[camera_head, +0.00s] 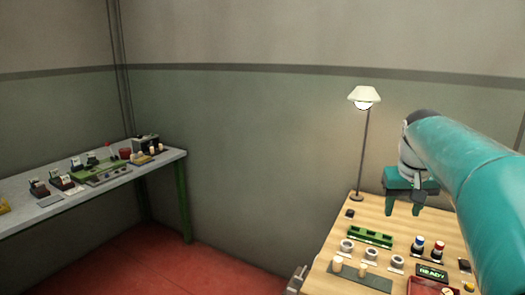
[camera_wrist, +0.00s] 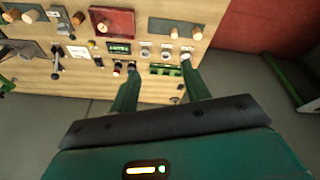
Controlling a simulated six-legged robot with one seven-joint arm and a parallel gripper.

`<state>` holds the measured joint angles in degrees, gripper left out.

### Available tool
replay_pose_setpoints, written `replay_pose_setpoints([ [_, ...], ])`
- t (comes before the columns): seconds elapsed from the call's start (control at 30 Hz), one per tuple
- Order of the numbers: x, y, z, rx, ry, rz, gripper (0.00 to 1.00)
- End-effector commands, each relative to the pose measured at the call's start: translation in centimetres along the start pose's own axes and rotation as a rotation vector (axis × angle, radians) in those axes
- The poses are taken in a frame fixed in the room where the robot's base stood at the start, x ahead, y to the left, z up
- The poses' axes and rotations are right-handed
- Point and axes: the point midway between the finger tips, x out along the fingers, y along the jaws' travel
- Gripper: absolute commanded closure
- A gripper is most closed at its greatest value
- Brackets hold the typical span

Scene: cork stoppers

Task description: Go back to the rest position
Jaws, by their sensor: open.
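My gripper (camera_head: 403,208) hangs above the back part of the wooden table (camera_head: 376,213), with its two teal fingers spread and nothing between them. In the wrist view my gripper (camera_wrist: 160,68) is also open and empty, with the table beyond its fingertips. Two cork stoppers, one on the left (camera_head: 337,264) and one on the right (camera_head: 363,270), stand on a dark mat (camera_head: 375,283) near the table's front. A green rack (camera_head: 370,237) lies below and left of the gripper in the head view.
Several grey rings (camera_head: 347,246) stand between rack and mat. Two small bottles (camera_head: 438,249), a READY display (camera_head: 432,272) and a red tray (camera_head: 420,287) are at right. A tall lamp (camera_head: 364,97) rises at the table's back left. A second table (camera_head: 60,210) stands far left, with red floor between.

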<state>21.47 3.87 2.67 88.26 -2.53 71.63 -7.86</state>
Motion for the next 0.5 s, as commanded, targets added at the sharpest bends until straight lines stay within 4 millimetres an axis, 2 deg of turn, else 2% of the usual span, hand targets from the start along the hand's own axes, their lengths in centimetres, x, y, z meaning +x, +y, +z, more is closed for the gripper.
replay_pose_setpoints([
  [0.03, -0.8, -1.6, 1.7, -0.016, 0.017, -0.005, 0.53],
  [0.23, -1.9, -6.5, 8.2, -0.060, 0.078, -0.030, 0.53],
  [0.5, -0.9, -11.2, 18.2, -0.111, 0.157, -0.082, 0.53],
])
